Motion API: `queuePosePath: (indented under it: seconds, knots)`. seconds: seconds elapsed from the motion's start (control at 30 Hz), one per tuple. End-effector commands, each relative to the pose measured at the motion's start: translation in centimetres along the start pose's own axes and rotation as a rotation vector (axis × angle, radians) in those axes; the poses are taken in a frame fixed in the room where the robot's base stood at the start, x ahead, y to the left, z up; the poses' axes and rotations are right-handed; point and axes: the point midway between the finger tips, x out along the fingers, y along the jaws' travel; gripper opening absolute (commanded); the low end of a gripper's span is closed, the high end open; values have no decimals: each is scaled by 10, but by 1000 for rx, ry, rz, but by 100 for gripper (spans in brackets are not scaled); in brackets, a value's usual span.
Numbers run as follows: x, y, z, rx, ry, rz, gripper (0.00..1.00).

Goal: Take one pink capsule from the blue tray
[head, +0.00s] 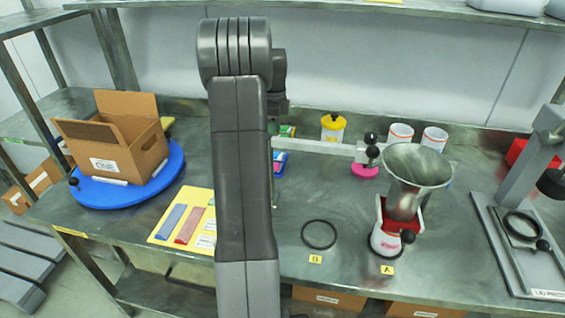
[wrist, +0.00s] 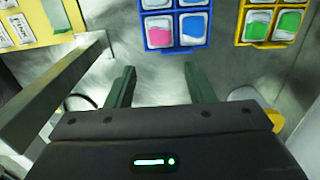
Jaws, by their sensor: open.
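The blue tray (wrist: 177,47) is at the top centre of the wrist view, with its upper part cut off by the frame edge. Its near left compartment holds something pink (wrist: 159,32); single capsules are too small to tell. The compartment to its right holds something blue (wrist: 193,28). My gripper (wrist: 161,78) is open and empty, its two fingers apart below the tray in the picture, touching nothing I can see. In the head view the blue tray (head: 280,156) shows only partly beside my arm, which hides my gripper.
A yellow tray with green contents (wrist: 272,26) is to the right of the blue one. A metal funnel (head: 418,168) stands on a red and white base. A black ring (head: 319,235) lies on the bench. A cardboard box (head: 118,140) sits on a blue turntable (head: 150,192) at left.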

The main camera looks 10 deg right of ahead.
Motion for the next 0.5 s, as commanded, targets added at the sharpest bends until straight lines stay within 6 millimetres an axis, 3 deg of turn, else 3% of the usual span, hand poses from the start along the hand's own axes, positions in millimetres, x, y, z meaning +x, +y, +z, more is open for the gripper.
queuePosePath:
  seconds: [0.3,0.5]
  knots:
    - [59,1,0,0,1,5,48]
    - [80,0,0,0,1,3,48]
